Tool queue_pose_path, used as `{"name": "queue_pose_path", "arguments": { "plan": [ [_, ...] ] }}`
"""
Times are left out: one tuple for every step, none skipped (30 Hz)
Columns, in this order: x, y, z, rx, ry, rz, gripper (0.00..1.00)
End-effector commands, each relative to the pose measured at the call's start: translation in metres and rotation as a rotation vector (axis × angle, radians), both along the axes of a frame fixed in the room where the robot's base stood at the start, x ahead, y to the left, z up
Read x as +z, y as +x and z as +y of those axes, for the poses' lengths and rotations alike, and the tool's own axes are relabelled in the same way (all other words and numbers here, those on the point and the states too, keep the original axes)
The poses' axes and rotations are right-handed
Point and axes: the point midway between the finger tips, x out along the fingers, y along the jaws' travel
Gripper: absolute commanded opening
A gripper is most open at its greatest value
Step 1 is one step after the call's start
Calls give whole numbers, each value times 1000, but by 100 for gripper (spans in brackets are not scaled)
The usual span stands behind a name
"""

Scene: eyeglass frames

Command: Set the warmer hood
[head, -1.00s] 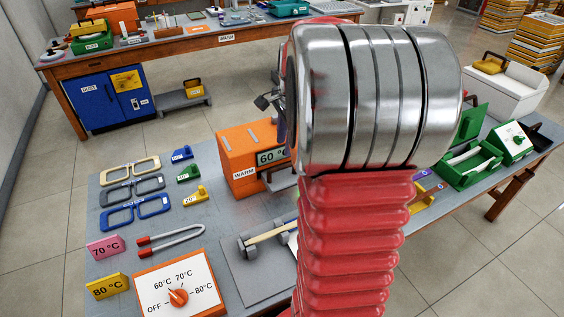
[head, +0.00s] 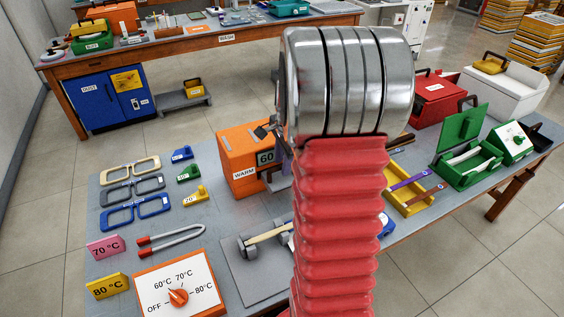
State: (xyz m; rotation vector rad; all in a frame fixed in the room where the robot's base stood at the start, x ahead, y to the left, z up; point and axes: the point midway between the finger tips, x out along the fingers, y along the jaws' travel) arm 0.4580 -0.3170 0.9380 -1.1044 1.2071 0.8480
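The orange warmer (head: 238,158), labelled WARM, stands on the near table left of my arm. Its display reads 60, the rest hidden behind my arm. I cannot make out a separate hood. My gripper (head: 264,130) shows only as small dark parts beside my arm's metal joint, over or in front of the warmer's top right. Whether it touches the warmer or holds anything is unclear. An orange-edged dial panel (head: 199,275), marked OFF, 60, 70 and 80 °C, lies at the front left with an orange knob (head: 178,296).
Three eyeglass frames (head: 132,188) lie at the left beside small coloured tags. A pink 70 °C card (head: 105,248) and yellow 80 °C card (head: 107,286) stand at front left. A yellow tray (head: 412,208) and open green case (head: 467,165) are right. My arm blocks the middle.

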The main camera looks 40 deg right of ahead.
Motion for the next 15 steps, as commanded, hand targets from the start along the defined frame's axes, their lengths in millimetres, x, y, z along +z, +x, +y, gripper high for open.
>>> {"name": "queue_pose_path", "arguments": {
  "plan": [
    [0,0,0,0,0,0,29],
    [0,0,0,0,0,0,27],
    [0,0,0,0,0,0,24],
    [0,0,0,0,0,0,22],
    [0,0,0,0,0,0,20],
    [0,0,0,0,0,0,17],
    [0,0,0,-1,0,0,15],
    [0,0,0,-1,0,0,13],
    [0,0,0,-1,0,0,10],
    [0,0,0,-1,0,0,8],
    [0,0,0,-1,0,0,6],
    [1,0,0,-1,0,0,3],
    [1,0,0,-1,0,-1,1],
    [1,0,0,-1,0,-1,0],
    [1,0,-1,-1,-1,-1,0]
  ]
}}
